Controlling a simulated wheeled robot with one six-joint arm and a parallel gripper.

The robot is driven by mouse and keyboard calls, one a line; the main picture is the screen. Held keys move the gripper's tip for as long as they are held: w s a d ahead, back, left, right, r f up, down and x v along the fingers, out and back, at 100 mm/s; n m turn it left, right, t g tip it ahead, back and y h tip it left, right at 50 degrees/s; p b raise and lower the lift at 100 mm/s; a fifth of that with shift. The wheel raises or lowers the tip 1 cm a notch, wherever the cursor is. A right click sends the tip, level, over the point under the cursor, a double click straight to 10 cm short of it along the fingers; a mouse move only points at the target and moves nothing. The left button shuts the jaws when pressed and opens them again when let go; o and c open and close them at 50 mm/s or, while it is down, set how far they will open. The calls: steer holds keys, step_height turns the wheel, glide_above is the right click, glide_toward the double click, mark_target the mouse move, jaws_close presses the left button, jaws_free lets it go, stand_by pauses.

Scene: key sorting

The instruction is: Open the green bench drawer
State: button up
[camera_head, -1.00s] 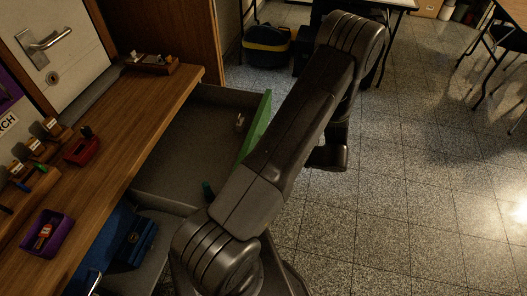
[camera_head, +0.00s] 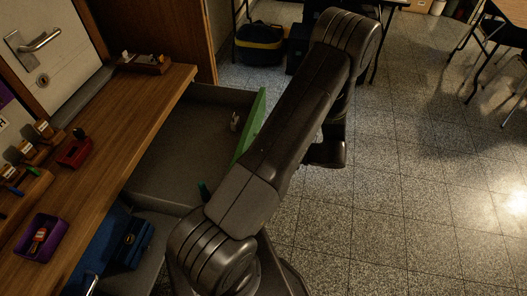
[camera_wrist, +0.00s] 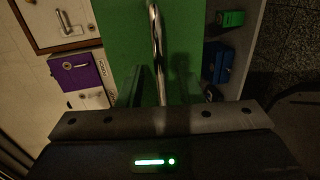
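The green bench drawer stands pulled well out from under the wooden bench; its green front (camera_head: 250,126) shows beside my arm in the head view. Its grey inside (camera_head: 180,150) is open to view, with a small pale item (camera_head: 235,121) and a dark teal item (camera_head: 203,190) in it. In the wrist view the green front (camera_wrist: 120,35) is close ahead, with its chrome bar handle (camera_wrist: 157,50) running down to my gripper (camera_wrist: 160,100). The handle lies between dark finger-like shapes; grip contact is too dark to tell. My arm hides the gripper in the head view.
The wooden bench top (camera_head: 135,110) holds a purple tray (camera_head: 42,238), a red tray (camera_head: 75,152) and small key blocks. A blue box (camera_head: 131,243) sits in a lower open drawer. Tiled floor (camera_head: 400,200) is free to the right.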

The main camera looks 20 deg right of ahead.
steer(key=b+v, duration=0.1)
steer(key=v, duration=1.2)
steer(key=p+x, duration=0.1)
steer(key=x, duration=1.3)
